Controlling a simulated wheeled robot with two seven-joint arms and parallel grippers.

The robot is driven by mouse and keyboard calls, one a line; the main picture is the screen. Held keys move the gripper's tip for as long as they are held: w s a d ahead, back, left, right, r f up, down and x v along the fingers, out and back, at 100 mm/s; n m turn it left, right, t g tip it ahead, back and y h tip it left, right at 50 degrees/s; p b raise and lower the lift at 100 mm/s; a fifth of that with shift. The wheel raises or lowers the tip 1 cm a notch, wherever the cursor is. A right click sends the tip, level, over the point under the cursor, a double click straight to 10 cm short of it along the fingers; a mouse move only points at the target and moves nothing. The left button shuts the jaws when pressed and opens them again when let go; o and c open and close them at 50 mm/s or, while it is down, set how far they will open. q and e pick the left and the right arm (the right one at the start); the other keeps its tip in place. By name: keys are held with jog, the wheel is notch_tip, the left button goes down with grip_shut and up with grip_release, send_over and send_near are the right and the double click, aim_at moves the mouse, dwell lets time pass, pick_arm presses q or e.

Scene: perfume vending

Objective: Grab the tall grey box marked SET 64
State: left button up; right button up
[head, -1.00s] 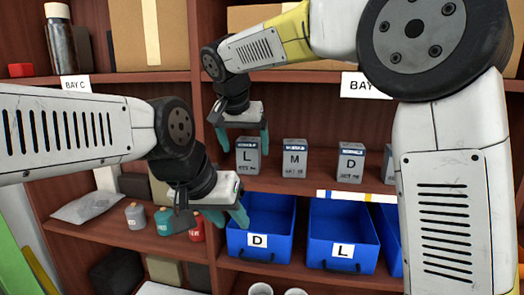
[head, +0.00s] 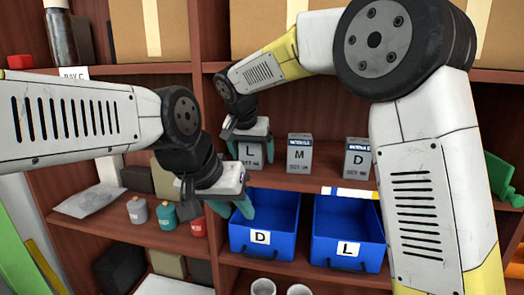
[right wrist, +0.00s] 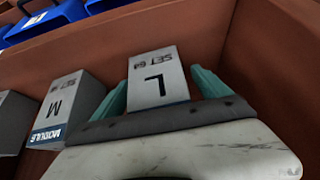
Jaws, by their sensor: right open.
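The grey box marked L and SET 64 (right wrist: 157,72) stands between the two teal fingers of my right gripper (right wrist: 160,88) in the right wrist view. The fingers are open, one on each side, with a small gap visible on the right. In the head view the same box (head: 251,157) stands on the middle shelf, partly hidden by my right gripper (head: 250,150). My left gripper (head: 231,206) is open and empty, in front of the blue bin marked D.
Grey boxes marked M (head: 299,154) and D (head: 357,160) stand to the right on the same shelf. Blue bins marked D (head: 260,237) and L (head: 347,248) sit below. Small bottles (head: 165,216) stand on the lower left shelf.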

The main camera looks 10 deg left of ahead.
jog(key=c, duration=1.7)
jog(key=shift+c, duration=0.2)
jog(key=shift+r, duration=0.15)
